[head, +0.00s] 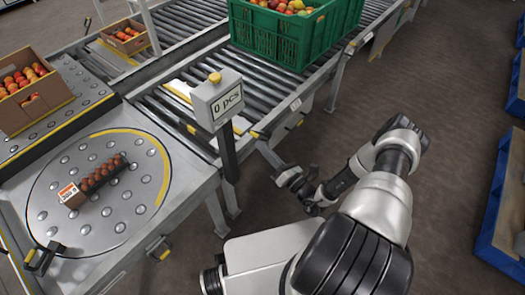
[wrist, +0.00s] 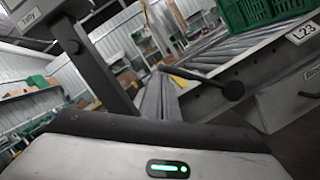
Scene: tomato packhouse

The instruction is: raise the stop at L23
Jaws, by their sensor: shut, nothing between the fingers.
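The L23 label (wrist: 303,31) is on the side rail at the right of the wrist view; a small plate on the rail (head: 295,104) shows in the head view, too small to read. Beside the label, a dark lever with a round black knob (wrist: 233,90) sticks out from the roller conveyor's edge. I cannot tell whether the stop itself is up or down. My gripper (head: 284,178) is low beside the conveyor, apart from the rail, shut and empty. Its pale housing with a green light (wrist: 168,168) fills the bottom of the wrist view; the fingertips are not clear.
A green crate (head: 268,33) of tomatoes stands on the roller conveyor (head: 190,75). A counter reading 0 pcs (head: 217,98) stands on a post left of my gripper. A ball table (head: 110,215) is at left. Blue-edged pallets (head: 488,215) lie at right; the floor between is clear.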

